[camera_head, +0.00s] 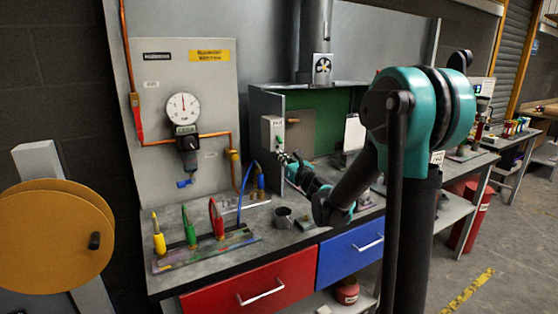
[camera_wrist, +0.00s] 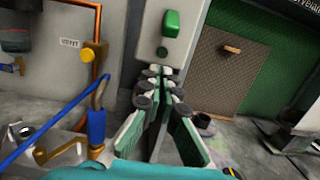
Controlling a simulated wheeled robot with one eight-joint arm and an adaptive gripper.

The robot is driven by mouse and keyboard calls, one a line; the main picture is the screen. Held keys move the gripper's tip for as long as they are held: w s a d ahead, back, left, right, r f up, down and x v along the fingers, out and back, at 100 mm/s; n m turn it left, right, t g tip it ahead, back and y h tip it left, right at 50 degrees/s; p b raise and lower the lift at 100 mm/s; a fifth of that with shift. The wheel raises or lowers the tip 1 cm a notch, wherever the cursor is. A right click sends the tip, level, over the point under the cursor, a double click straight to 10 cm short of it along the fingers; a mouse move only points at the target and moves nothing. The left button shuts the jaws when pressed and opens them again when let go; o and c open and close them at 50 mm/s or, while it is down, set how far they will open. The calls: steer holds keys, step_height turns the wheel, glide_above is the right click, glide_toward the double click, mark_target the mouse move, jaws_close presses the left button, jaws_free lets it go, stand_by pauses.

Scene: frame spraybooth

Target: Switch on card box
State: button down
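A pale grey switch box (camera_head: 267,129) is mounted on the left side wall of the booth. In the wrist view the box (camera_wrist: 182,52) shows a green switch (camera_wrist: 171,23) on its upper front and a small round knob (camera_wrist: 162,52) below it. My gripper (camera_head: 282,157) is in front of and a little below the box. In the wrist view the gripper's (camera_wrist: 162,78) fingertips come together just under the knob, with nothing seen between them. I cannot tell whether they touch the box.
The blue hose (camera_wrist: 55,122) and its fitting rise left of my gripper. A metal cup (camera_head: 283,217) and the rack of coloured spray tools (camera_head: 205,248) stand on the bench. The booth's green back wall holds a brown filter panel (camera_wrist: 222,72). A white card (camera_head: 354,133) stands to the right.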

steer(key=shift+d+r+g, duration=0.25)
steer(key=shift+r+g, duration=0.05)
steer(key=shift+r, duration=0.6)
steer(key=shift+a+r+g, duration=0.2)
steer(key=shift+g, duration=0.6)
steer(key=shift+s+d+r+h, duration=0.2)
steer(key=shift+s+d+r, duration=0.15)
steer(key=shift+s+r, duration=0.25)
steer(key=shift+s+d+r+h, duration=0.2)
steer(key=shift+s+d+r, duration=0.1)
steer(key=shift+s+r, duration=0.25)
steer(key=shift+f, duration=0.5)
steer(key=s+d+r, duration=0.4)
steer(key=s, duration=0.3)
steer(key=shift+s+d+r, duration=0.25)
steer(key=shift+d, duration=0.1)
